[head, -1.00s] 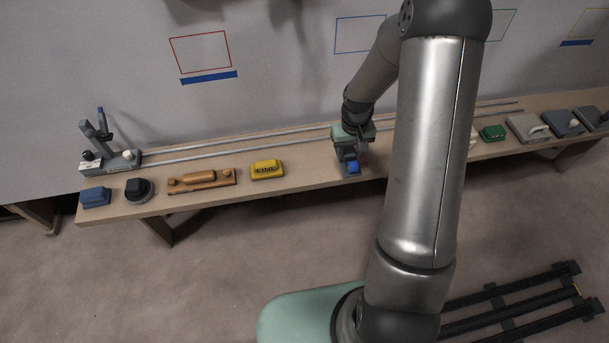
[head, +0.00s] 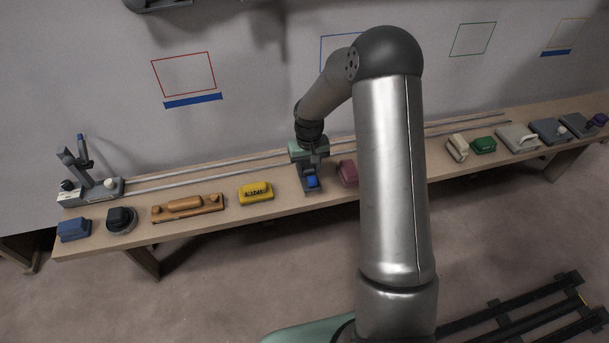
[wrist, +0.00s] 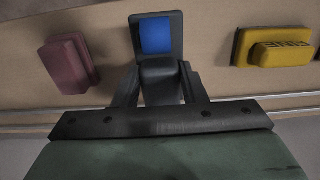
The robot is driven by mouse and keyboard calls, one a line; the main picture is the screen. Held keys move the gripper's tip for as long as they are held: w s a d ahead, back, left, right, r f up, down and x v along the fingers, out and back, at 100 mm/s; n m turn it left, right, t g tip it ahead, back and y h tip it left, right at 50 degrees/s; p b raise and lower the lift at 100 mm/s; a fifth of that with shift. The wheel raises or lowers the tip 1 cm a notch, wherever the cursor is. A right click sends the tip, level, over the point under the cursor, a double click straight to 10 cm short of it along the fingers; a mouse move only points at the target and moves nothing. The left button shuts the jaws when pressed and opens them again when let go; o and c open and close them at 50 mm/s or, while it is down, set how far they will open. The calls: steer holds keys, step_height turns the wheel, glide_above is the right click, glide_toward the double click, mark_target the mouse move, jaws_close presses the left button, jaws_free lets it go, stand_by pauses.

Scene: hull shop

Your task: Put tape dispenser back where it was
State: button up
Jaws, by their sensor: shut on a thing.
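The tape dispenser, as I take it, is a dark grey piece with a bright blue face (head: 312,182). In the head view it is at the front half of the bench, between a yellow block and a maroon block. My gripper (head: 309,160) is above and behind it, pointing down. In the wrist view my gripper (wrist: 158,92) has its two fingers closed on the grey body of the dispenser (wrist: 172,70), blue face outward. Whether its base touches the bench is hard to tell.
On the long bench (head: 235,221) stand the yellow block (head: 255,194), the maroon block (head: 347,173), an orange-brown piece (head: 187,207), a dark knob (head: 121,219) and a blue block (head: 74,229). Cream (head: 457,147) and green (head: 484,145) blocks stand right. Two rails run behind.

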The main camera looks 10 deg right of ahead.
mark_target(305, 176)
steer(key=shift+w+a+f, duration=0.2)
steer(key=shift+a+f, duration=0.1)
steer(key=shift+f, duration=0.15)
steer(key=shift+w+a+f, duration=0.1)
steer(key=shift+a+f, duration=0.05)
steer(key=shift+f, duration=0.75)
steer(key=shift+w+a+f, duration=0.1)
steer(key=shift+f, duration=0.8)
steer(key=shift+f, duration=0.1)
steer(key=o, duration=0.9)
steer(key=shift+s, duration=0.1)
